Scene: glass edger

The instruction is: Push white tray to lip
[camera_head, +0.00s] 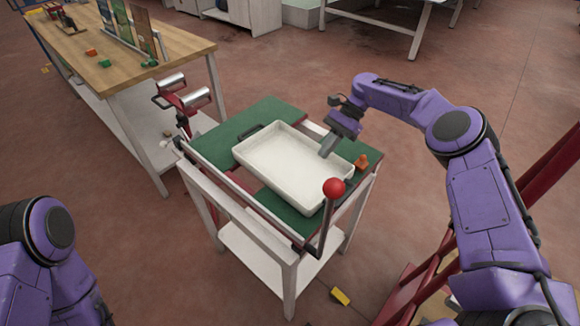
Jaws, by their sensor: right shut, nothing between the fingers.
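The white tray (257,151) is a shallow rectangular pan. It lies at an angle across the green top of a small white-framed stand, and looks empty. Its near right corner reaches close to the stand's front edge, by the red ball knob. My right gripper (325,153) points down at the tray's right side, its shut fingertips over or at the inner right part of the tray. I cannot tell whether they touch it. My left arm (45,255) shows at the lower left; its gripper is out of view.
The green top (262,113) has a red ball knob (334,188) on a lever at its front corner. An orange piece (361,162) sits right of the tray. Metal rollers (172,82) stand at the left. A wooden bench (185,44) is behind left. A yellow block (340,296) lies on the floor.

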